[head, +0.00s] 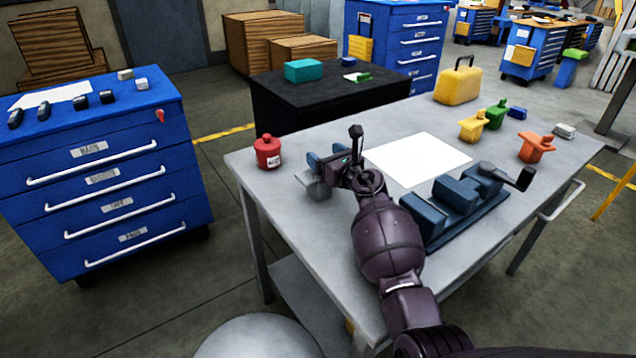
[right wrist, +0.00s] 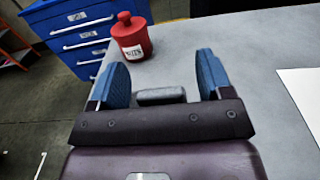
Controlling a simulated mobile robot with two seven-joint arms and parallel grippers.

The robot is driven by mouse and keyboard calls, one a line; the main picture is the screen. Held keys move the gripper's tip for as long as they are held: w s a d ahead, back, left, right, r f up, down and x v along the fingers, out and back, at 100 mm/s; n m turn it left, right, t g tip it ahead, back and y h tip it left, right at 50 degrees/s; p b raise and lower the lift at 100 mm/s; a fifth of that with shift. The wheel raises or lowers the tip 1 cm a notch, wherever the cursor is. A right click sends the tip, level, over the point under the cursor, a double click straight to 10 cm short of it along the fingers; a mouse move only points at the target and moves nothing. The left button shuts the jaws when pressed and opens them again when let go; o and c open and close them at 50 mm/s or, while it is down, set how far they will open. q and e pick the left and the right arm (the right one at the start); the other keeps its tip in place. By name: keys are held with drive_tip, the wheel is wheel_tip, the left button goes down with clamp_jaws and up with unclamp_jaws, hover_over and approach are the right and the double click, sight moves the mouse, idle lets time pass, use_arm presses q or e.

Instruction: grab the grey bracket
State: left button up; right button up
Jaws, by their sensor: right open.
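The grey bracket (head: 318,189) is on the left part of the grey worktable (head: 235,160), partly hidden by my right gripper (head: 328,163) in the head view. In the right wrist view a grey block (right wrist: 161,96), which looks like part of the bracket, shows low between the two blue fingers of my right gripper (right wrist: 162,70). The fingers are apart, one on each side of it, with visible gaps. I cannot tell how far down they reach. My left gripper is not in view.
A red bottle (head: 267,152) stands just beyond the gripper, also in the right wrist view (right wrist: 131,38). A white sheet (head: 417,159) and a dark blue vise-like fixture (head: 455,207) lie to the right. Yellow, green and orange parts (head: 536,148) stand farther right.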

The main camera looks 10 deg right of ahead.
drive_tip(key=shift+r, duration=0.1)
clamp_jaws()
idle(0.3)
